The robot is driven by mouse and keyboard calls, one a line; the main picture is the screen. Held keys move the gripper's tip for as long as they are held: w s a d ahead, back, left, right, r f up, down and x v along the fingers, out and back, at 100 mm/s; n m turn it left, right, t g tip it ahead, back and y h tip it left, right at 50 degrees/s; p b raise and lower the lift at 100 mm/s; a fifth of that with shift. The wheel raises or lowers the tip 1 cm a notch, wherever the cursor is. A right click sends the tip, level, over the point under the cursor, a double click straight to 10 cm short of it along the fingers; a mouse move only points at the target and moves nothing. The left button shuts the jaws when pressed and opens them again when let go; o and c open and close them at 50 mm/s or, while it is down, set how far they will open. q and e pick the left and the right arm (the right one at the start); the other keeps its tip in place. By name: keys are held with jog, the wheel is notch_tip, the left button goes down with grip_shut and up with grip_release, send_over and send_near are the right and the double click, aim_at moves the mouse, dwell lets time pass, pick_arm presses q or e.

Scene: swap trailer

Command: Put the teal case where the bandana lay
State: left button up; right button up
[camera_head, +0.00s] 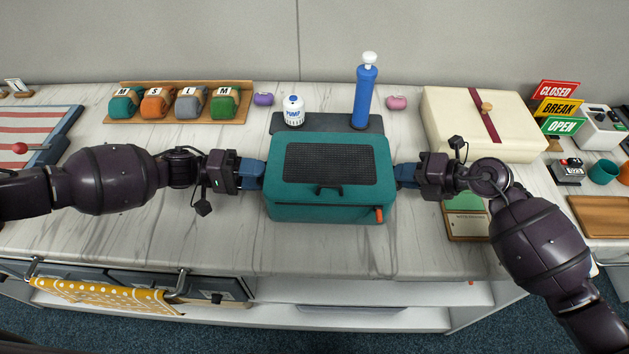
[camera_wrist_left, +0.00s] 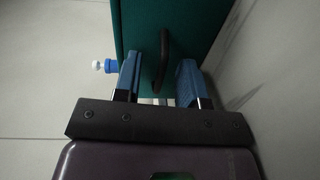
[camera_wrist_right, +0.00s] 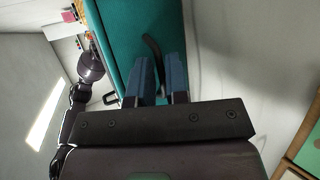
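The teal case (camera_head: 290,212) is at the middle of the counter, with a dark mesh panel on its lid and a small orange tag at its front right. My left gripper (camera_head: 253,172) is at its left side. In the left wrist view the fingers (camera_wrist_left: 160,82) stand apart, with the dark side handle between them. My right gripper (camera_head: 407,173) is at its right side. In the right wrist view its fingers (camera_wrist_right: 160,75) are closer together, around the other side handle. A yellow dotted cloth (camera_head: 105,296), possibly the bandana, hangs on the counter's front rail.
A dark mat (camera_head: 283,122) behind the case bears a blue pump (camera_head: 365,95) and a white bottle (camera_head: 293,112). A cream box (camera_head: 450,115) stands back right. A wooden rack (camera_head: 180,87) holds several small coloured cases. The counter in front of the case is clear.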

pick_arm(q)
jog(key=shift+c, duration=1.1)
pick_arm(e)
jog(key=shift+c, duration=1)
pick_arm(q)
grip_shut()
pick_arm(e)
grip_shut()
pick_arm(q)
jog(key=shift+r, duration=0.1)
pick_arm(e)
jog(key=shift+r, duration=0.1)
